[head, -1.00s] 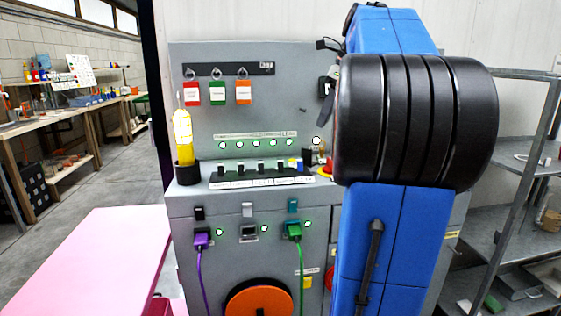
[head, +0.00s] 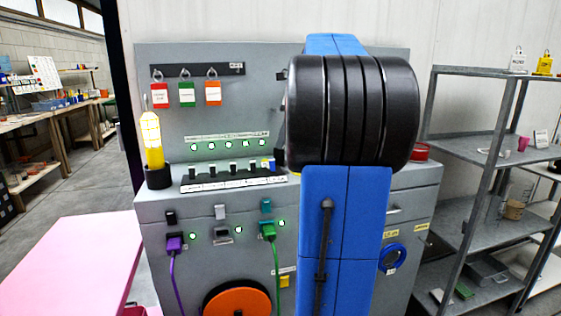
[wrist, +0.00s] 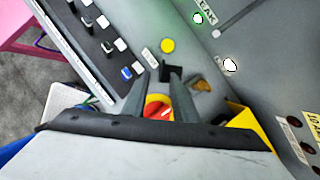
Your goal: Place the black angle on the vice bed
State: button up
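In the wrist view my gripper (wrist: 160,76) has its two fingers apart, pointing at the top of a grey cabinet. A small black piece (wrist: 171,70), possibly the black angle, shows at the fingertips, closer to the right finger. I see no clear grip on it, and its exact shape is not clear. A red knob on a yellow ring (wrist: 158,109) shows between the fingers, lower in the picture. In the head view my blue and black arm hides the gripper and that part of the cabinet. I cannot make out a vice bed in either view.
The grey cabinet (head: 155,215) carries a switch strip (head: 232,175), a yellow bottle (head: 151,138) in a black cup, hanging tags and cables. A metal shelf rack (head: 480,160) stands at right, a pink table (head: 70,265) at left. The aisle floor beyond is clear.

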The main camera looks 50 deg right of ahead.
aim_at(279, 164)
jog(key=shift+x, duration=3.2)
jog(key=shift+w+d+r, duration=0.1)
jog(key=shift+d, duration=0.05)
grip_shut()
